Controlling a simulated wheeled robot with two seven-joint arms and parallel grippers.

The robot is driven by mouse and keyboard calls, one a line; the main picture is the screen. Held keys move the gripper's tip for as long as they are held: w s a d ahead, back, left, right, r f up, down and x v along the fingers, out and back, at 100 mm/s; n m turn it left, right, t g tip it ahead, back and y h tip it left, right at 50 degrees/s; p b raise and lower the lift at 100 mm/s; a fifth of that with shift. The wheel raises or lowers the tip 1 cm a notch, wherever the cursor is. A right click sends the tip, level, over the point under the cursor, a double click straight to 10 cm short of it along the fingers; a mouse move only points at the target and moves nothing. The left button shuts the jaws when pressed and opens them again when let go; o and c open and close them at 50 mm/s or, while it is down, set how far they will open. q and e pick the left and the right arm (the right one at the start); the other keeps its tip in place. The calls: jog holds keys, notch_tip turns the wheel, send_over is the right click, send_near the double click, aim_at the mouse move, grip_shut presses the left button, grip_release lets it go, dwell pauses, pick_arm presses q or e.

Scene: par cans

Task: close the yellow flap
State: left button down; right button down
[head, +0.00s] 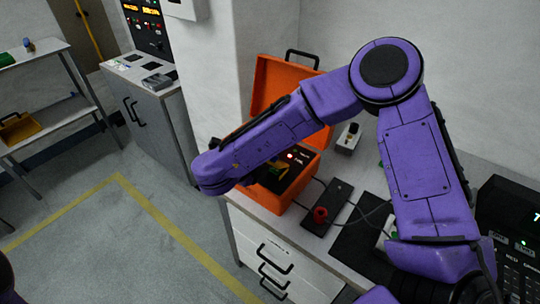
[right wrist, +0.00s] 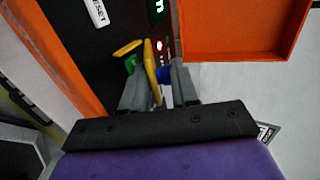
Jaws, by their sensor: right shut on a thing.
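The open orange case (head: 283,201) stands on the workbench, with a black panel inside it. In the right wrist view, a narrow upright yellow flap (right wrist: 151,66) rises between the fingertips of my right gripper (right wrist: 160,86). The gripper is shut on it, with a bit of blue low between the fingers. Just left is another yellow piece (right wrist: 128,49) with green under it. In the head view, my right forearm hides most of my right gripper (head: 261,180) and the panel's left part. My left gripper is out of view.
The orange lid (right wrist: 245,30) stands open close to the right of my right gripper. A black box with a red knob (head: 320,214) and cables lie right of the case. A keyboard (head: 520,275) is at the far right. The floor (head: 110,250) is clear.

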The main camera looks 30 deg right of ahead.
aim_at(263, 180)
jog(key=f+h+b, duration=0.1)
jog(key=a+f+t+h+b, duration=0.1)
jog(key=h, duration=0.1)
jog(key=shift+s+a+f+b, duration=0.1)
jog(key=shift+s+b, duration=0.1)
jog(key=shift+b, duration=0.1)
jog(key=shift+s+a+f+t+h+b, duration=0.1)
jog(key=shift+f+t+h+b, duration=0.25)
jog(key=shift+h+b, duration=0.25)
jog(key=shift+a+f+t+h+b, duration=0.1)
jog(key=shift+f+t+h+b, duration=0.25)
jog(key=shift+h, duration=0.35)
jog(key=c, duration=1)
grip_release()
jog(key=shift+c, duration=0.2)
jog(key=shift+s, duration=0.1)
jog(key=shift+f, duration=0.15)
